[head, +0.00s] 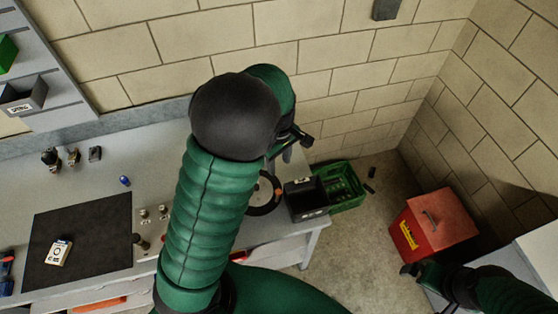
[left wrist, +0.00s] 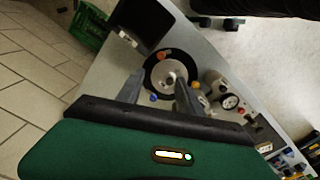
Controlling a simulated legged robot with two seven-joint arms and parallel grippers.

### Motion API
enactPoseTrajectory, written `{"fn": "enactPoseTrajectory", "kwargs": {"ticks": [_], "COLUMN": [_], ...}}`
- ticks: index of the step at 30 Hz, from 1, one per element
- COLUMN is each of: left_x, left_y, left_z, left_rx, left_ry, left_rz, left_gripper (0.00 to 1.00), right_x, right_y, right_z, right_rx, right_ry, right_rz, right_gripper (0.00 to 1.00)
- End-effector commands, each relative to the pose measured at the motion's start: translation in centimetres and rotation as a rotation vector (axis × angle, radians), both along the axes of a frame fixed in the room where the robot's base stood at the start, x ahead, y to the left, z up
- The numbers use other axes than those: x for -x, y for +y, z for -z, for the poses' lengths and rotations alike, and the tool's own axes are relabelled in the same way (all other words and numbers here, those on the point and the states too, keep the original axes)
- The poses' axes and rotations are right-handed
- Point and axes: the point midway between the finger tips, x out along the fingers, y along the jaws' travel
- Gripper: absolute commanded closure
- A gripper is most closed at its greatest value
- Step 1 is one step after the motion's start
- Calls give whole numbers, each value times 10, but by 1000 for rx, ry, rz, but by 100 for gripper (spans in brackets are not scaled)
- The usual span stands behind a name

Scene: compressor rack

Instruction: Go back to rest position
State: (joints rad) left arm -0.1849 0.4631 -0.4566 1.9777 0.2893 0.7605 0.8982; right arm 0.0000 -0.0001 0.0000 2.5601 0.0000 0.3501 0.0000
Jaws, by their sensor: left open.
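My left arm comes up through the middle of the head view, green with a dark round joint. My left gripper (head: 294,142) is partly hidden behind that joint, above the right end of the bench. In the left wrist view its two fingers (left wrist: 160,90) are apart with nothing between them, and a round black disc with a pale hub (left wrist: 172,74) lies beyond them. My right gripper (head: 416,270) is at the lower right of the head view, small and dark, near the red box (head: 440,220). Its fingers are too unclear to judge.
The grey bench (head: 105,188) carries a black mat (head: 90,225) with a small white device (head: 59,252). A black bin (head: 306,198) sits at its right end, beside a green crate (head: 345,186). Brick walls close off the back and right. Floor shows between bench and red box.

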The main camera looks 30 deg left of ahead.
Motion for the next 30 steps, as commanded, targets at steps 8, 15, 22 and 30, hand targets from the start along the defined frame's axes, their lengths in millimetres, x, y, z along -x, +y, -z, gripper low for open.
{"fn": "enactPoseTrajectory", "kwargs": {"ticks": [8,15,22,30], "left_x": [0,0,41,97], "left_y": [0,0,-35,-77], "left_z": [-9,-9,49,89], "left_rx": [0,0,-3,-155], "left_ry": [1,1,-75,-194], "left_rz": [0,0,495,1318], "left_gripper": [57,57,57,57], "right_x": [0,0,0,0], "right_y": [0,0,0,0], "right_z": [1,1,61,105], "right_rx": [0,0,0,0], "right_ry": [0,0,0,0], "right_rz": [0,0,0,0], "right_gripper": [1,1,1,1]}}
